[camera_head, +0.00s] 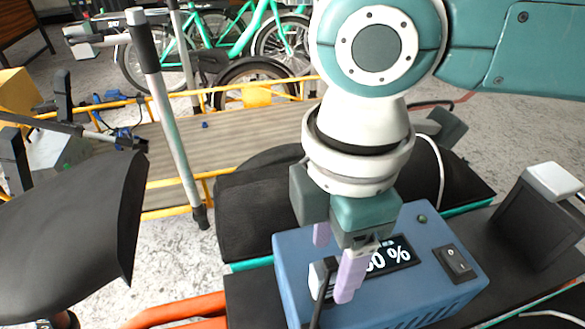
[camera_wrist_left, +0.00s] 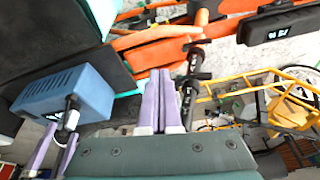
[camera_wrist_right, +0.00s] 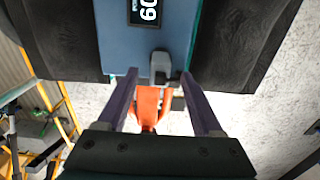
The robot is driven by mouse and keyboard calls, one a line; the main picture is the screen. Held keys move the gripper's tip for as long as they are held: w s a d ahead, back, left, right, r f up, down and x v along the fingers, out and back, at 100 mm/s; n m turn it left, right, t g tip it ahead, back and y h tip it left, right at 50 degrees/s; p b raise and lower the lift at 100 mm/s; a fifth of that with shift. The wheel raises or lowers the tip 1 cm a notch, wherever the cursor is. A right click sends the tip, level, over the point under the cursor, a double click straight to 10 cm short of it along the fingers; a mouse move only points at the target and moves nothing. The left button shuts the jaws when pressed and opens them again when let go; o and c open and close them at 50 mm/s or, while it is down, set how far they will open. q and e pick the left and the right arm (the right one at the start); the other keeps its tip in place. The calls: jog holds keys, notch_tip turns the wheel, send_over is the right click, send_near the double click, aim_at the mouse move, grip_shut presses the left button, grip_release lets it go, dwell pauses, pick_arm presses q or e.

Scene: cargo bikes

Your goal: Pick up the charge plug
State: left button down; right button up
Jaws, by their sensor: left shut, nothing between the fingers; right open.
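The charge plug (camera_head: 318,279) is a small light-grey piece with a black cable, seated at the side of the blue charger box (camera_head: 420,301) with the percent display. It also shows in the right wrist view (camera_wrist_right: 160,66) and the left wrist view (camera_wrist_left: 71,119). My right gripper (camera_head: 333,268) is open, its lilac fingers on either side of the plug. In the right wrist view there are gaps between plug and fingers; whether the plug lies fully between them in depth I cannot tell. My left gripper (camera_wrist_left: 160,76) is shut and empty, apart from the charger.
The charger rests on a dark rack. A black saddle (camera_head: 70,225) and a metal post (camera_head: 172,120) stand left. Orange tubing (camera_head: 180,311) runs below. A yellow-framed cargo bed (camera_head: 230,136) and green bicycles (camera_head: 225,38) are behind. Bare floor shows at lower left.

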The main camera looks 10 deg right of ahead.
notch_tip(320, 180, down, 3)
jog(key=shift+s+a+f+b, duration=0.1)
jog(key=shift+b, duration=0.25)
jog(key=shift+c, duration=0.4)
grip_shut()
